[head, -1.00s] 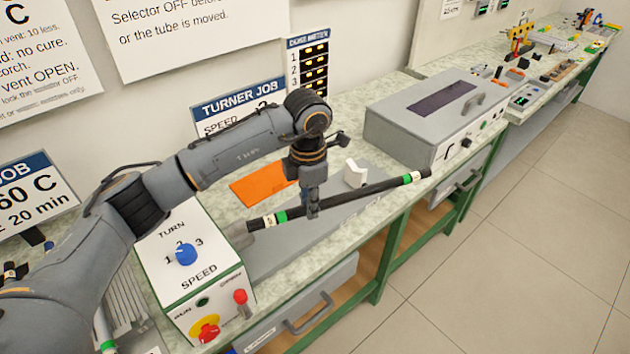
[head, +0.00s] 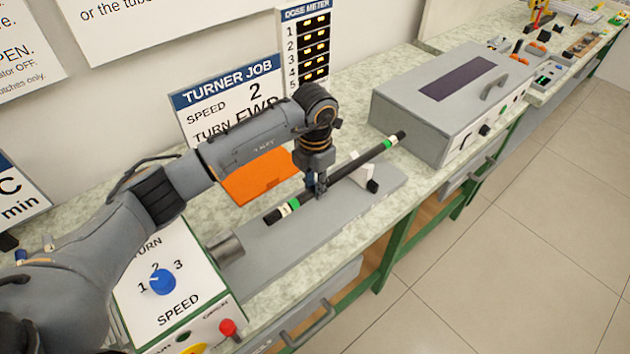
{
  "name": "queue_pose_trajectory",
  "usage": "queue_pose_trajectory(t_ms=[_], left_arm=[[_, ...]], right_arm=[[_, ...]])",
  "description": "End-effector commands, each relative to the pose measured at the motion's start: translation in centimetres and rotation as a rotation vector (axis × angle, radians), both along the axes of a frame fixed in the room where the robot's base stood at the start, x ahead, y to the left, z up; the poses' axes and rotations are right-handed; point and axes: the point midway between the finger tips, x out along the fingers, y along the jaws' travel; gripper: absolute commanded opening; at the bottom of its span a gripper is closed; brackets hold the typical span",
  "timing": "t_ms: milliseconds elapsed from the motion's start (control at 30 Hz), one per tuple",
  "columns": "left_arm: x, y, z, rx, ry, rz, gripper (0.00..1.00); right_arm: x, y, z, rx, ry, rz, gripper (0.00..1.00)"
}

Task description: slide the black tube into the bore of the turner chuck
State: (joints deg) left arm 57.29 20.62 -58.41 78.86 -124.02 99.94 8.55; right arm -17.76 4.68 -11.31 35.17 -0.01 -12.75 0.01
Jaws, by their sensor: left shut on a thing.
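The black tube (head: 350,166), with green and white bands near both ends, slants from lower left to upper right. My left gripper (head: 318,190) is shut on it near its middle. The turner chuck (head: 227,249) is a short grey cylinder at the left end of the grey turner bed (head: 290,236). The tube's lower left end is up and right of the chuck, with a gap between them. The chuck's bore opening cannot be made out. The tube passes by a white rest (head: 366,173) on the bed; I cannot tell whether they touch. My right gripper is not in view.
The white control box (head: 180,300) with a blue speed knob (head: 162,282) stands left of the chuck. An orange sheet (head: 262,178) lies behind the bed. A grey lidded box (head: 450,95) stands beyond the tube's far end. The bench front edge runs along the right.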

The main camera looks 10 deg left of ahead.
Motion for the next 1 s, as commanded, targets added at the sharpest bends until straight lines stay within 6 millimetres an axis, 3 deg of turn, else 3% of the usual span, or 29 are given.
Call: queue_pose_trajectory(t_ms=[333,1000], left_arm=[[-0.1,0.2,-0.1,-0.003,-0.005,0.002,0.0],[-4.3,3.4,0.1,-0.003,-0.003,0.0,0.0]], right_arm=[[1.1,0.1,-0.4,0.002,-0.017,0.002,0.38],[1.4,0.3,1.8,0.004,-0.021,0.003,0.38]])
